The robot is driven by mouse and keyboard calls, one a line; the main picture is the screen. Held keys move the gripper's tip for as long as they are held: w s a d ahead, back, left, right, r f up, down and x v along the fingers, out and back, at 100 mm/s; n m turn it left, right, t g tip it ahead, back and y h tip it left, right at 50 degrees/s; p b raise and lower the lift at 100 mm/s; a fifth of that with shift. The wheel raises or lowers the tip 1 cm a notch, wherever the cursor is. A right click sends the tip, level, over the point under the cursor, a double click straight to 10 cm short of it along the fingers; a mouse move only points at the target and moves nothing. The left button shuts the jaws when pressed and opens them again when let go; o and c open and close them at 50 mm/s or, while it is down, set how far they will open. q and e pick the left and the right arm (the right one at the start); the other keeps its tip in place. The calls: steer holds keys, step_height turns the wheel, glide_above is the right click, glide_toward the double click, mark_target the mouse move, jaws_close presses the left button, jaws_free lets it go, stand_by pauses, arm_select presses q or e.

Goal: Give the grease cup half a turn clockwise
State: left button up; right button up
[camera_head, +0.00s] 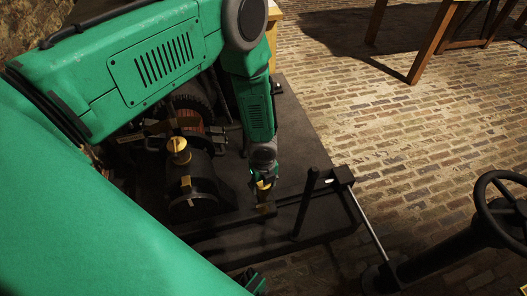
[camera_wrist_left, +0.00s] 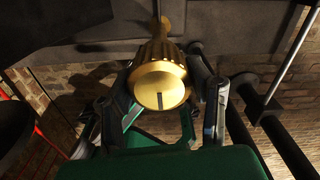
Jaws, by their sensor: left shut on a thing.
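The grease cup (camera_wrist_left: 160,84) is a knurled brass cup with a dark mark on its round end face, seen close up in the left wrist view. A brass stem rises behind it. My left gripper (camera_head: 263,178) points down over it, with dark fingers on both sides of the cup, shut on it. In the head view the cup (camera_head: 263,185) shows as a small brass spot under the fingers, partly hidden by them. A small green and dark part at the bottom edge of the head view may be my right gripper (camera_head: 254,283); its fingers cannot be made out.
Another brass cup (camera_head: 178,146) tops the dark machine (camera_head: 195,195) on the left. A dark upright lever (camera_head: 306,203) stands right of the gripper. A black handwheel (camera_head: 481,212) is at the far right. Brick floor (camera_head: 400,135) lies open beyond.

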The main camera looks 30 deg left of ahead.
arm_select(q)
steer(key=shift+w+d, duration=0.2)
steer(key=shift+w, duration=0.05)
steer(key=o, duration=1.2)
steer(key=shift+c, duration=0.2)
steer(key=shift+s, duration=0.1)
steer(key=shift+a+r, duration=0.1)
steer(key=shift+r, duration=0.05)
step_height(320, 180, up, 12)
steer(key=shift+f, duration=0.2)
